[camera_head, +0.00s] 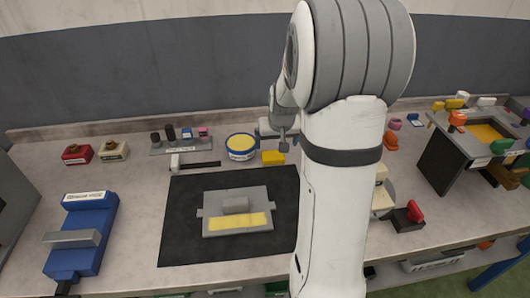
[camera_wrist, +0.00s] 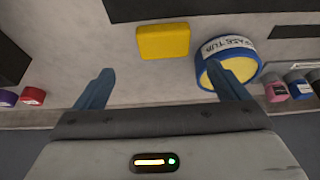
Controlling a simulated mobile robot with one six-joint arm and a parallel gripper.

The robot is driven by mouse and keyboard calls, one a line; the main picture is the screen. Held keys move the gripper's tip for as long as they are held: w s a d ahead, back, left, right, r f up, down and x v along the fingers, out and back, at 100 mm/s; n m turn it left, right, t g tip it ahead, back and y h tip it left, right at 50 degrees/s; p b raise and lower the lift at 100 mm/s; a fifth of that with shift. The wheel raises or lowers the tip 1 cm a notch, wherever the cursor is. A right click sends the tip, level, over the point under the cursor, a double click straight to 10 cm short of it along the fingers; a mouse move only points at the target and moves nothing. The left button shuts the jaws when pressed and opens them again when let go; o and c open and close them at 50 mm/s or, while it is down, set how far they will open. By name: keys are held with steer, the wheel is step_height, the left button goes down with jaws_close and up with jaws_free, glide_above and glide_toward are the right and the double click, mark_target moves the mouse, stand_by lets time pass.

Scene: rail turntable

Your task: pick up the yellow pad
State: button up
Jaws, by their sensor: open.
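The yellow pad (camera_head: 273,158) lies flat on the workbench, just right of the round tub and beyond the black mat in the head view. It also shows in the wrist view (camera_wrist: 163,42), ahead of my fingers and between their lines. My gripper (camera_wrist: 160,88) is open and empty, its two blue-grey fingers spread wide. In the head view my gripper (camera_head: 283,143) is over the bench close to the pad, partly hidden by my own arm. The pad appears apart from both fingers.
A blue and white tub (camera_wrist: 232,62) with a yellow top stands right beside the pad, close to my right-hand finger in the wrist view. A black mat (camera_head: 180,210) bears a grey fixture (camera_head: 237,212) with a yellow strip. A blue device (camera_head: 82,235) stands at left.

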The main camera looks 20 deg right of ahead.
mark_target(273, 154)
steer(key=shift+a+p+x, duration=0.2)
steer(key=shift+p+x, duration=0.05)
steer(key=shift+x, duration=1.45)
steer(key=shift+a+p+x, duration=0.15)
steer(key=shift+p+x, duration=0.1)
steer(key=shift+x, duration=1.5)
steer(key=shift+s, duration=0.15)
steer(key=shift+c, duration=0.4)
steer(key=c, duration=1)
step_height(273, 154, up, 10)
steer(key=shift+b, duration=0.35)
steer(key=o, duration=0.4)
steer(key=c, duration=0.3)
